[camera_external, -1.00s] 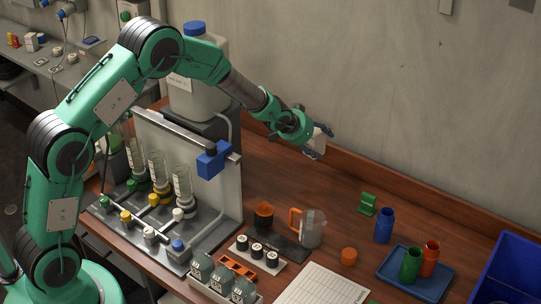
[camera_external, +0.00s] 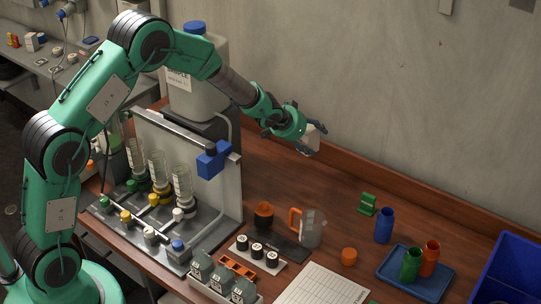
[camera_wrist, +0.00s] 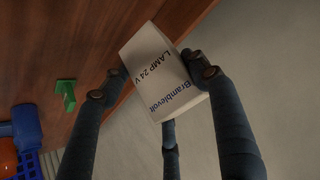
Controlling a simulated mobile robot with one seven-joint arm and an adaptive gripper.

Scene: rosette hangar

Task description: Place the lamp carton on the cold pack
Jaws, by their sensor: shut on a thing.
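The lamp carton (camera_wrist: 163,75) is a white box printed "LAMP 24 V" and "Bramblevolt". In the wrist view it sits tilted between the dark fingers of my gripper (camera_wrist: 155,85), which are shut on it. In the external view my gripper (camera_external: 312,143) is up in the air near the back wall, above the rear of the wooden bench. The carton (camera_external: 317,133) shows there only as a small pale patch, partly hidden by the fingers. I cannot pick out a cold pack with certainty in either view.
The wooden bench (camera_external: 330,215) has clear room below my gripper.

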